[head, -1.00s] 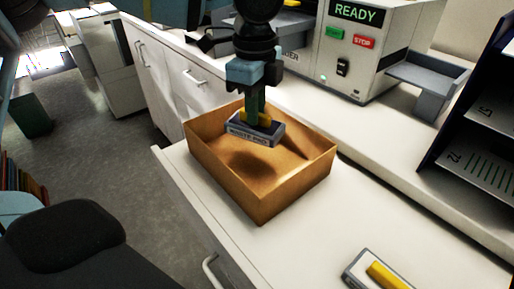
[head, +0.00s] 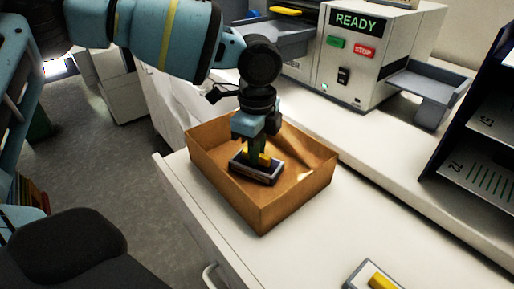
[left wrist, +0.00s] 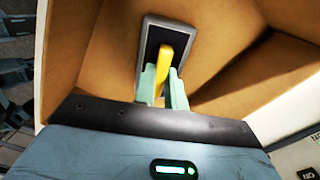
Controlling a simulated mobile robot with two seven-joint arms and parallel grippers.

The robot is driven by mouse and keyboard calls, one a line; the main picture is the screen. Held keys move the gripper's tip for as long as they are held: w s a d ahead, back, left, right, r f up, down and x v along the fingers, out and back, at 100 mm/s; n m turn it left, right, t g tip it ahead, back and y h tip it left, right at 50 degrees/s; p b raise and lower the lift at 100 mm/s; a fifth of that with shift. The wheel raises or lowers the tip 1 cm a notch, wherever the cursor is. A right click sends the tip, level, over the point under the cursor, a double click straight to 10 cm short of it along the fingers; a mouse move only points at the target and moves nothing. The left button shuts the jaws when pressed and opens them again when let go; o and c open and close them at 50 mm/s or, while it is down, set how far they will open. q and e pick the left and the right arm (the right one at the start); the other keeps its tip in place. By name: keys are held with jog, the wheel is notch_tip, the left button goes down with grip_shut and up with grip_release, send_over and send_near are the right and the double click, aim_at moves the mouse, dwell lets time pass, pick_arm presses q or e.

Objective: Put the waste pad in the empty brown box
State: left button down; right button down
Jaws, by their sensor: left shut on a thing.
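The waste pad (head: 256,171) is a dark, grey-rimmed block with a yellow handle. It is inside the open brown box (head: 264,215), low and near the box floor; I cannot tell whether it touches the floor. My left gripper (head: 257,155) reaches down into the box and is shut on the pad's yellow handle. In the left wrist view the pad (left wrist: 150,48) and its handle show between the fingers of the left gripper (left wrist: 162,84), with brown cardboard around them. The box holds nothing else that I can see. My right gripper is not in view.
The box stands on a white counter (head: 340,225). A similar yellow-handled block (head: 372,278) lies at the front right. A machine with a READY display (head: 360,60) and a grey tray stands behind. A dark shelf unit (head: 475,150) is at the right, a black chair (head: 70,245) at the lower left.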

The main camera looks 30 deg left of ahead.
pick_arm(q)
jog(key=shift+f, duration=0.1)
jog(key=c, duration=1.5)
grip_release()
jog(key=shift+o, duration=0.2)
notch_tip(320, 180, up, 12)
jog(key=shift+r, duration=0.2)
